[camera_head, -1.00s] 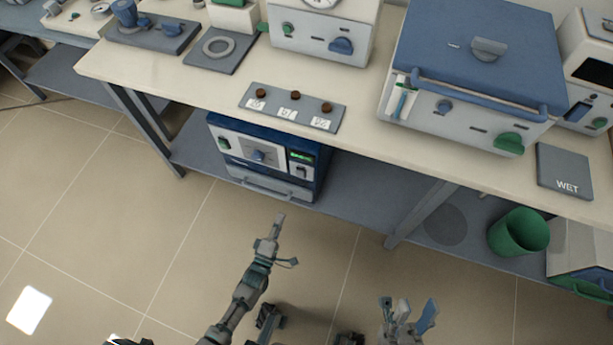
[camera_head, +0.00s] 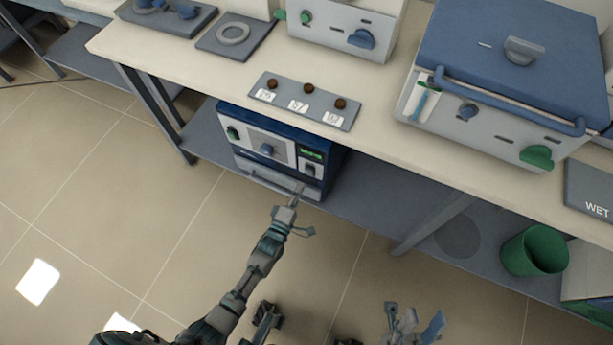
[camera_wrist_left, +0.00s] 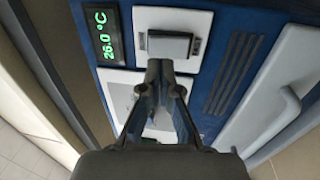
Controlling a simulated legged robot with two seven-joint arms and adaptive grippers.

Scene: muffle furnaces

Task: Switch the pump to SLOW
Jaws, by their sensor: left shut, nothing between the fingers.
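A blue unit (camera_head: 225,108) with a white front panel stands on the lower shelf under the bench. My left gripper (camera_head: 298,189) is shut and empty, in front of the unit's lower right front. In the left wrist view the shut fingertips (camera_wrist_left: 165,68) lie just below the rocker switch (camera_wrist_left: 170,46); contact cannot be told. My right gripper (camera_head: 412,322) is open and empty at the bottom.
The bench top (camera_head: 210,80) overhangs the unit. A plate with several brown knobs (camera_head: 304,101), a blue-lidded box (camera_head: 520,60) and a WET pad (camera_head: 590,190) lie on the bench. A green bin (camera_head: 535,252) stands at the right. The floor in front is clear.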

